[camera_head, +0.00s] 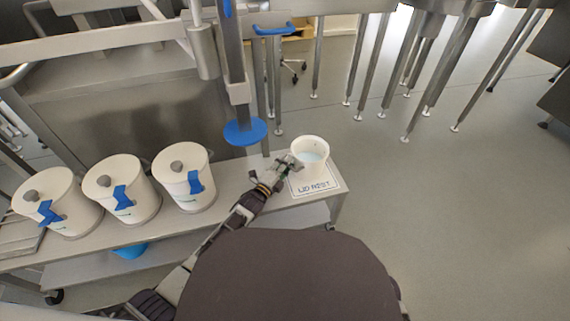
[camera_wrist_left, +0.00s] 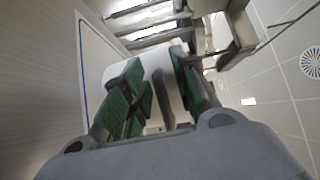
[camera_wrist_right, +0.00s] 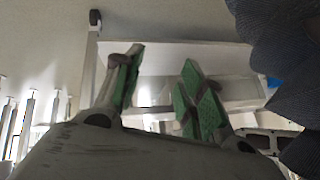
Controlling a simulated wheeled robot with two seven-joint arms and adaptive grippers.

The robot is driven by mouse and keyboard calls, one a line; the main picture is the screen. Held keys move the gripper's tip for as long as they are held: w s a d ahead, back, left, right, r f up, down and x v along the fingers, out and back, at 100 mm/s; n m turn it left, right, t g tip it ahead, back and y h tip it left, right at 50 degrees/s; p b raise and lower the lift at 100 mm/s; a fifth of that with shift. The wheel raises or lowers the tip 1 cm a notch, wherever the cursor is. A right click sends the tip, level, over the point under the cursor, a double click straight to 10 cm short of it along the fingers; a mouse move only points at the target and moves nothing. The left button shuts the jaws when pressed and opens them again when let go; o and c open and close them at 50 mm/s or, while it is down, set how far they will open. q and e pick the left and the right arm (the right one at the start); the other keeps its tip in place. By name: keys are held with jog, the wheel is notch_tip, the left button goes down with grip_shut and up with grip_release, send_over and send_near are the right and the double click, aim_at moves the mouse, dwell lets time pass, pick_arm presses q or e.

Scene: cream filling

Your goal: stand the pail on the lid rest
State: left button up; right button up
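The white pail (camera_head: 312,168), with pale bluish contents, is upright at the back of the lid rest (camera_head: 328,186), a white mat lettered "LID REST" at the right end of the bench. Its base appears to be on the mat. My left gripper (camera_head: 290,163) is at the pail's left side. In the left wrist view its green-padded fingers (camera_wrist_left: 156,75) are apart, with the white pail (camera_wrist_left: 152,58) just beyond them. Whether a finger touches it cannot be told. My right gripper (camera_wrist_right: 160,85) is open and empty in the right wrist view, below the bench top; the head view does not show it.
Several white lidded tubs, such as this one (camera_head: 184,178) with a blue clip, stand along the bench to the left. A blue disc (camera_head: 245,132) on a vertical post hangs behind my left gripper. Open floor (camera_head: 450,210) lies right of the bench.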

pick_arm(q)
jog(key=shift+s, duration=0.1)
pick_arm(e)
jog(key=shift+s, duration=0.15)
pick_arm(q)
jog(key=shift+s+a, duration=0.15)
jog(key=shift+p+v, duration=0.5)
jog(key=shift+v, duration=0.45)
jog(key=p+v, duration=0.2)
jog(key=v, duration=0.6)
jog(key=shift+s+p, duration=0.2)
jog(key=shift+p, duration=0.2)
jog(key=shift+s+a, duration=0.3)
jog(key=shift+s, duration=0.15)
pick_arm(e)
notch_tip(320, 180, up, 7)
jog(key=d+g+h, duration=0.1)
jog(key=shift+d+n+g, duration=0.25)
jog(key=shift+n+g, duration=0.05)
jog(key=shift+n, duration=0.1)
jog(key=shift+s+a+f, duration=0.1)
jog(key=shift+s+a, duration=0.05)
jog(key=shift+a, duration=0.05)
pick_arm(q)
jog(key=shift+s, duration=0.1)
